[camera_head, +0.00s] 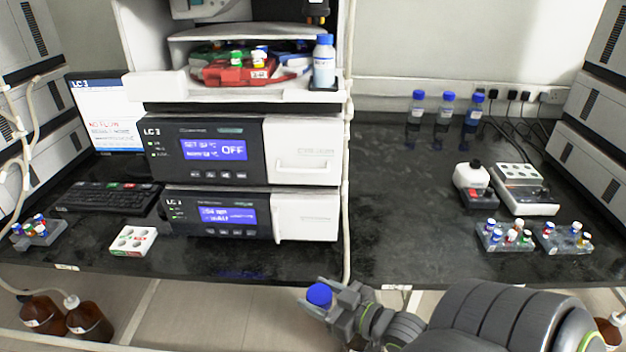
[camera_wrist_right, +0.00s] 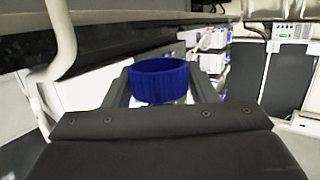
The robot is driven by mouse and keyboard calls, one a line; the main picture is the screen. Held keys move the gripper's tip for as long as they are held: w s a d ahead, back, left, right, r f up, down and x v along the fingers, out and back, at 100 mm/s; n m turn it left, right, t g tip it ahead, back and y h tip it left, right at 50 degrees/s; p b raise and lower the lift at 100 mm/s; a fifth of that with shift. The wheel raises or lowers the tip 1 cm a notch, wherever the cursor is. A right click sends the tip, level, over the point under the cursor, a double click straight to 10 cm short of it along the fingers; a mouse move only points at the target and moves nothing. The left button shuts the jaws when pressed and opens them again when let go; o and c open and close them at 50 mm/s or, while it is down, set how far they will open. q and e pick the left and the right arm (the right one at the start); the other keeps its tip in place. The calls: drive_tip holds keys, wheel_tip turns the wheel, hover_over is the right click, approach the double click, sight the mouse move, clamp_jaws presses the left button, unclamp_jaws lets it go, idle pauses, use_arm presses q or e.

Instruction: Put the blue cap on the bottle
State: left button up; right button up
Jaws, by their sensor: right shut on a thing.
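My right gripper (camera_head: 328,304) is at the bottom middle of the head view, in front of the bench's front edge. It is shut on the blue cap (camera_head: 319,294), which also shows between the fingers in the right wrist view (camera_wrist_right: 159,80). A white bottle with a blue top (camera_head: 324,62) stands on the shelf of the instrument stack. Three bottles with blue tops, the left one (camera_head: 416,108), the middle one (camera_head: 445,110) and the right one (camera_head: 473,112), stand at the back of the right bench. My left gripper is not in view.
The black bench (camera_head: 400,215) is clear in its middle right part. Vial racks (camera_head: 504,238) and a white device (camera_head: 525,190) stand at the right. The instrument stack (camera_head: 245,160) fills the left centre, with a thin tube (camera_head: 347,200) down its right side.

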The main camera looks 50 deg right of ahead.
drive_tip(key=shift+r, duration=0.1)
drive_tip(key=shift+r+p, duration=0.65)
drive_tip(key=shift+p, duration=0.15)
